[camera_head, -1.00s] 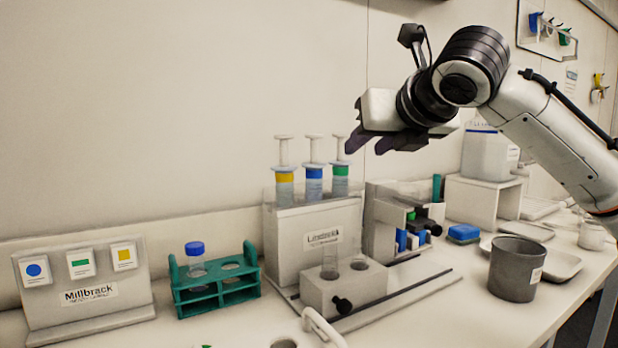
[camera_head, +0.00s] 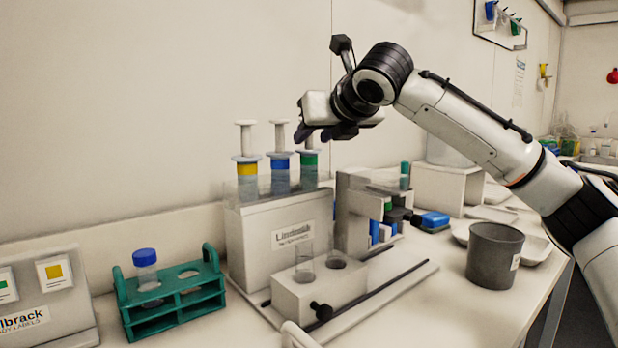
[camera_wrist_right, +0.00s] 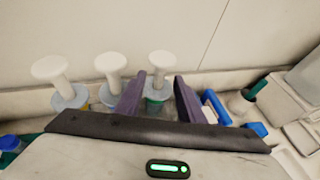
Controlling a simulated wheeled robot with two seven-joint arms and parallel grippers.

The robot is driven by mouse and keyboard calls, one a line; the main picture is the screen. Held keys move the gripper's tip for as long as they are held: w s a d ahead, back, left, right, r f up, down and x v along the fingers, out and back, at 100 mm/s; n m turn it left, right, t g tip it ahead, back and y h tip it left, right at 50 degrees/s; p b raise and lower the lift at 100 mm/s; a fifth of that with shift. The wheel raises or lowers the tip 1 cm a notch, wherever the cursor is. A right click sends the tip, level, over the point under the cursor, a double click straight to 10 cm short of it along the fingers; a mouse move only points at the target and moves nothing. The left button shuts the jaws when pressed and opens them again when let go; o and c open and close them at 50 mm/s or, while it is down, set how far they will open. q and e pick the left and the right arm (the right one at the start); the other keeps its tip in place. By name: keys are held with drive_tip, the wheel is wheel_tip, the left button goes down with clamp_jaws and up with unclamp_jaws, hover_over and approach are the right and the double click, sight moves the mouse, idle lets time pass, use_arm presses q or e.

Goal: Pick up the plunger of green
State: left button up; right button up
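The green-banded syringe (camera_head: 309,162) stands upright at the right end of a row of three in the white stand (camera_head: 262,240). Its white plunger top is hidden behind my right gripper (camera_head: 322,133) in the head view. In the right wrist view, that white plunger (camera_wrist_right: 161,62) shows between and just beyond the fingers of the open right gripper (camera_wrist_right: 158,97). I cannot tell whether either finger touches it. The yellow-banded syringe (camera_head: 246,168) and the blue-banded syringe (camera_head: 280,161) stand to its left. My left gripper is not in view.
A teal rack (camera_head: 172,309) with a blue-capped tube is at the front left. A small white holder (camera_head: 318,292) with glass tubes is in front of the stand. A grey cup (camera_head: 495,255) stands right. The blue plunger (camera_wrist_right: 112,68) is close beside the left finger.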

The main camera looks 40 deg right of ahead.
drive_tip(key=shift+w+f, duration=0.25)
drive_tip(key=shift+w, duration=0.45)
clamp_jaws()
